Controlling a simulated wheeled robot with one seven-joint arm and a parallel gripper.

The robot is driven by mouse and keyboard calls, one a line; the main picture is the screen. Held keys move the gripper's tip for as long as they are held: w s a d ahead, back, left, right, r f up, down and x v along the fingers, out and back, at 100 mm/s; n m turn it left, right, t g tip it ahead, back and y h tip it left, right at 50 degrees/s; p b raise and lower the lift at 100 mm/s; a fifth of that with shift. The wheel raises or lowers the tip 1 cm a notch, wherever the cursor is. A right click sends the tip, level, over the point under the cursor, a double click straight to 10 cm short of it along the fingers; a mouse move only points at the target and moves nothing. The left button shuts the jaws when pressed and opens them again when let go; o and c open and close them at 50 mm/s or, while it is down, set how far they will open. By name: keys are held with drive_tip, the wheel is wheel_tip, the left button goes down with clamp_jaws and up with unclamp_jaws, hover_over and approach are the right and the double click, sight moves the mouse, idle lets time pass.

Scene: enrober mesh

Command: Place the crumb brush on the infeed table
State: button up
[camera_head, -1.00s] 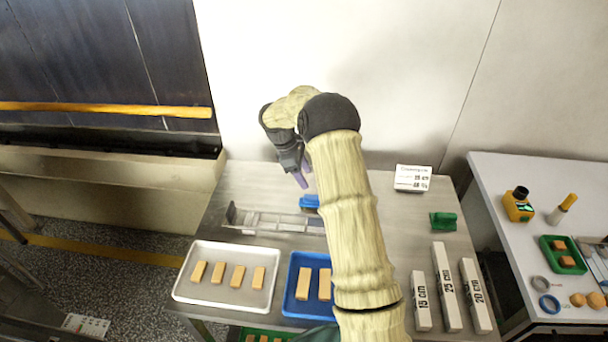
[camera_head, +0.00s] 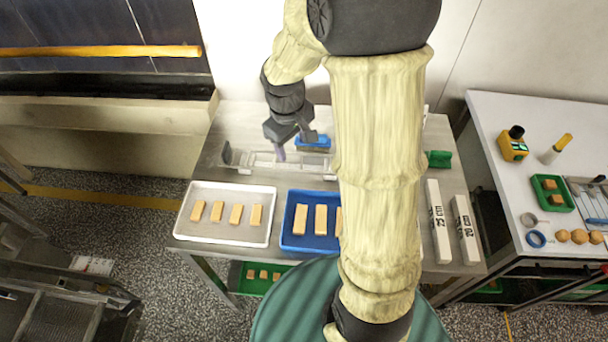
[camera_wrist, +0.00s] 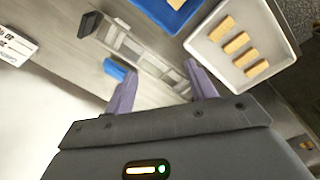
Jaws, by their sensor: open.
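A small blue item (camera_head: 313,142), seemingly the crumb brush, lies on the steel table (camera_head: 245,125) behind the clear rail. It shows in the wrist view (camera_wrist: 115,69) just beyond the left finger; its details are too small to make out. My gripper (camera_head: 290,143) is open and empty, with purple fingers, above the table close to the blue item. In the wrist view the fingers (camera_wrist: 163,87) are spread apart with nothing between them. I cannot tell which surface is the infeed table.
A clear rail (camera_head: 265,161) with a dark end lies across the table. In front are a white tray (camera_head: 225,239) and a blue tray (camera_head: 300,246) with bars. Marked blocks (camera_head: 439,225) and a green item (camera_head: 438,159) lie right. A white side table (camera_head: 490,110) holds several items.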

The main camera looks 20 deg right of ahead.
drive_tip(key=s+a+m+t+y, duration=0.1)
drive_tip(key=s+m, duration=0.4)
drive_tip(key=s, duration=0.5)
drive_tip(key=shift+s+r+t, duration=0.3)
drive_tip(key=shift+s+r, duration=0.05)
drive_tip(key=shift+s, duration=0.05)
drive_tip(key=c, duration=0.4)
drive_tip(key=shift+c, duration=0.2)
